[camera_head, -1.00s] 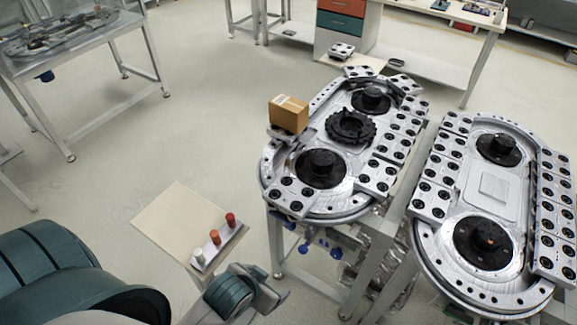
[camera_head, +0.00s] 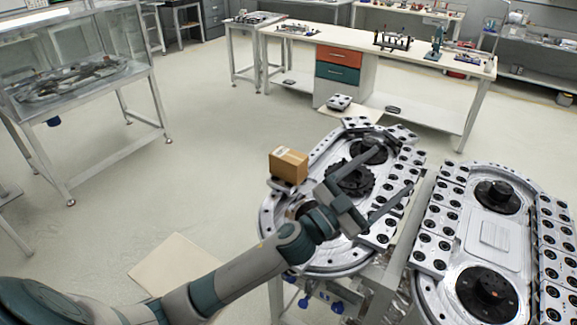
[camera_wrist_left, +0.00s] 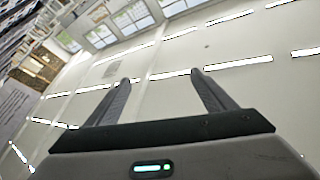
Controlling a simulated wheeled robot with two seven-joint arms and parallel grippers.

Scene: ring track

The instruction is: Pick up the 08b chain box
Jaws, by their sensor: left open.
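A brown cardboard box (camera_head: 288,166) with a pale label on top sits on a carriage at the left edge of the left ring track (camera_head: 268,222). I cannot read whether it is marked 08b. My left gripper (camera_head: 388,182) is over the middle of that track, to the right of the box and apart from it, with its fingers spread. The left wrist view shows the two fingers (camera_wrist_left: 160,92) apart with nothing between them, facing the ceiling lights and windows. My right gripper is in no view.
A second ring track (camera_head: 437,285) stands close on the right. A white workbench (camera_head: 380,68) with drawers is behind. A glass-cased table (camera_head: 90,95) stands at left. A beige board (camera_head: 160,265) lies partly behind my left arm. Open floor is left of the box.

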